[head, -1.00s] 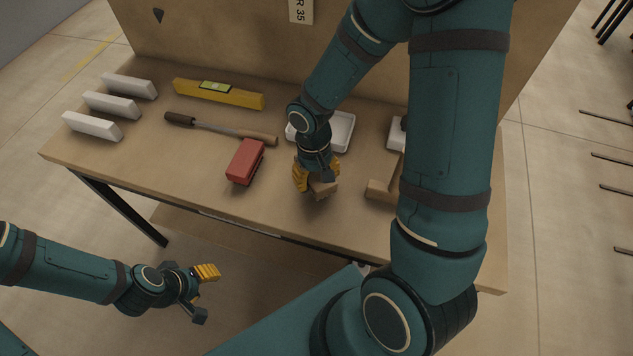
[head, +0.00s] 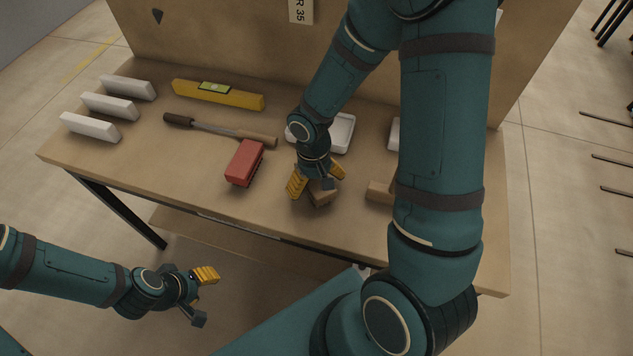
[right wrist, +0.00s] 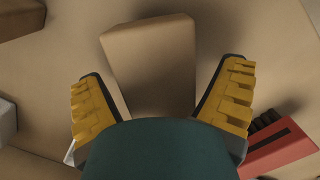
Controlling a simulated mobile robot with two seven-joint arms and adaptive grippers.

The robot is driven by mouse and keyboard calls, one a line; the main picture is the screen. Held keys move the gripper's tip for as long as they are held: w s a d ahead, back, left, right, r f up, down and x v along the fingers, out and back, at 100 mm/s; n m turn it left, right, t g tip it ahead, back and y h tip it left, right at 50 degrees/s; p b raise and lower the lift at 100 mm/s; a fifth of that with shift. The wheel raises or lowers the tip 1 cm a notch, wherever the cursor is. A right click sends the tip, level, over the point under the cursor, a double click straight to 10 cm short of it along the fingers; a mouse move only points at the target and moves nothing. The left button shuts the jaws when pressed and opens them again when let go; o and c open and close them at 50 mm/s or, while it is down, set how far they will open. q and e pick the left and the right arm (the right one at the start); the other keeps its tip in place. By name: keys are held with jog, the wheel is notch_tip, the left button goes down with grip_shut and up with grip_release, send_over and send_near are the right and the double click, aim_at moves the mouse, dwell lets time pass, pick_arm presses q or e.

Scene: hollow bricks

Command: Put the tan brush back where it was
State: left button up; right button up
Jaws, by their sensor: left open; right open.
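The tan block that I take for the tan brush (head: 321,194) rests on the workbench near its front edge. It fills the middle of the right wrist view (right wrist: 150,62); no bristles show. My right gripper (head: 316,184) is open above it, with its yellow fingers (right wrist: 162,105) spread to either side and gaps showing between them and the block. Part of the block is hidden under the gripper. My left gripper (head: 205,295) is open and empty, low in front of the bench.
A red brush (head: 244,163) lies just left of the right gripper. A long-handled tool (head: 220,131), yellow level (head: 218,94) and several white bricks (head: 109,106) lie further left. A white tray (head: 342,132) is behind the gripper. A tan wooden piece (head: 379,191) is partly hidden by my right arm.

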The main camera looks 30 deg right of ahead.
jog(key=r+p, duration=0.1)
jog(key=r, duration=0.2)
jog(key=r+p, duration=0.1)
jog(key=r, duration=0.3)
jog(key=w+r+p, duration=0.1)
jog(key=r, duration=0.3)
jog(key=shift+w+r, duration=0.1)
jog(key=shift+r, duration=0.5)
pick_arm(q)
notch_tip(320, 180, up, 4)
jog(key=shift+s+f, duration=0.15)
jog(key=shift+f, duration=0.1)
jog(key=shift+s, duration=0.1)
